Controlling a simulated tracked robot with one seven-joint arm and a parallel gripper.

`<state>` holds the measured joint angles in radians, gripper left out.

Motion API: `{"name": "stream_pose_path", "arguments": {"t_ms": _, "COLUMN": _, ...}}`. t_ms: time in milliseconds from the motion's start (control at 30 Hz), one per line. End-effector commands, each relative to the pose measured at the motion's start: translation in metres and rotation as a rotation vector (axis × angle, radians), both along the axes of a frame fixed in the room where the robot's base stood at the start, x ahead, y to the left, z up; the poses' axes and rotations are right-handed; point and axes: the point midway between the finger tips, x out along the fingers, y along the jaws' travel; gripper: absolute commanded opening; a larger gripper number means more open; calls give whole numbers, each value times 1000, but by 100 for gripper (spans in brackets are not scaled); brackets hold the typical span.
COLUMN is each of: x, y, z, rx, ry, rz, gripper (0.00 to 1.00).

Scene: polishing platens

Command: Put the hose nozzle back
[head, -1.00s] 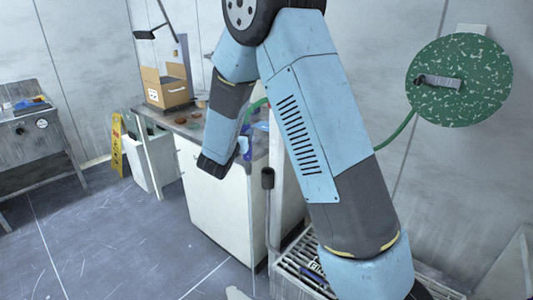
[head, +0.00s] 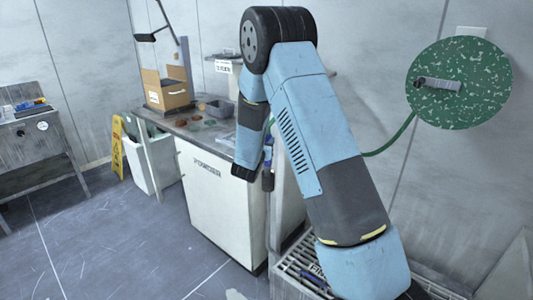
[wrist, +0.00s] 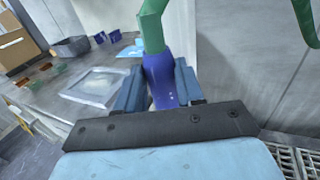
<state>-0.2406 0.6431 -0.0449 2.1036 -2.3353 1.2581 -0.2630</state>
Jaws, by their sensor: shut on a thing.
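My gripper (wrist: 159,84) is shut on the blue hose nozzle (wrist: 166,88), with a finger on each side of it in the wrist view. The green hose (wrist: 153,28) runs up from the nozzle. In the head view the nozzle (head: 267,158) shows as a small blue patch beside my forearm, just above the dark holder cup (head: 268,181) on its post. I cannot tell whether the nozzle's tip is inside the cup. The cup does not show in the wrist view, and my arm hides part of the hose.
A green speckled hose reel (head: 485,85) hangs on the right wall. A white cabinet with a grey worktop (head: 160,121) stands to the left, carrying a cardboard box (head: 168,93) and a grey bin (head: 219,108). A yellow sign (head: 117,148) stands farther left.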

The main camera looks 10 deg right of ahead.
Motion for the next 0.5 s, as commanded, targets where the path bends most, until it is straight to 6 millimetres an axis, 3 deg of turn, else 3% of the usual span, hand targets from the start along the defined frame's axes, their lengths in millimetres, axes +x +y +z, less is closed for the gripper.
{"name": "stream_pose_path", "arguments": {"t_ms": 500, "x": 2, "y": -3, "z": -46, "rx": 0, "ry": -1, "rz": 0, "gripper": 0}}
